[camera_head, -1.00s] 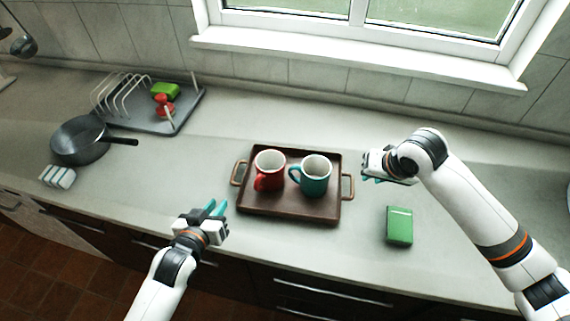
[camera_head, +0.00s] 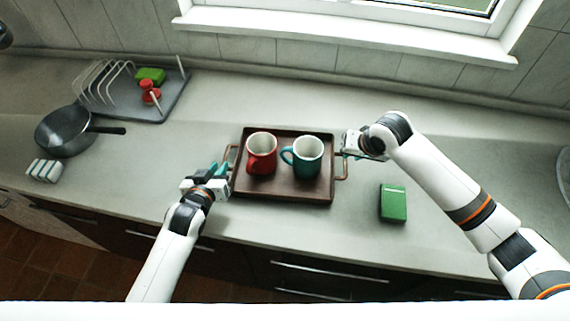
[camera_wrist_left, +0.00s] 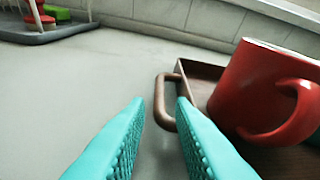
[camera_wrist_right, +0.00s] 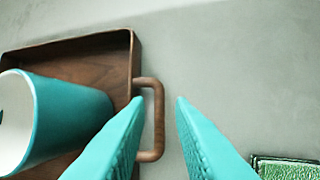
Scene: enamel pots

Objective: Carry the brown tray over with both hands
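The brown tray (camera_head: 285,197) lies on the counter with a copper-coloured handle at each end. A red mug (camera_head: 261,155) and a teal mug (camera_head: 306,158) stand upright on it. My left gripper (camera_head: 222,170) is open at the tray's left handle (camera_wrist_left: 165,102); in the left wrist view the handle shows just ahead, between the open teal fingers (camera_wrist_left: 160,100). My right gripper (camera_head: 345,155) is open at the right handle (camera_wrist_right: 155,120); in the right wrist view that handle lies between the teal fingers (camera_wrist_right: 160,100). I cannot tell whether either gripper touches its handle.
A green box (camera_head: 393,203) lies on the counter right of the tray. A dark pan (camera_head: 65,132), a small white-and-teal item (camera_head: 44,171) and a grey dish rack (camera_head: 165,105) stand at the left. The counter behind the tray is clear.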

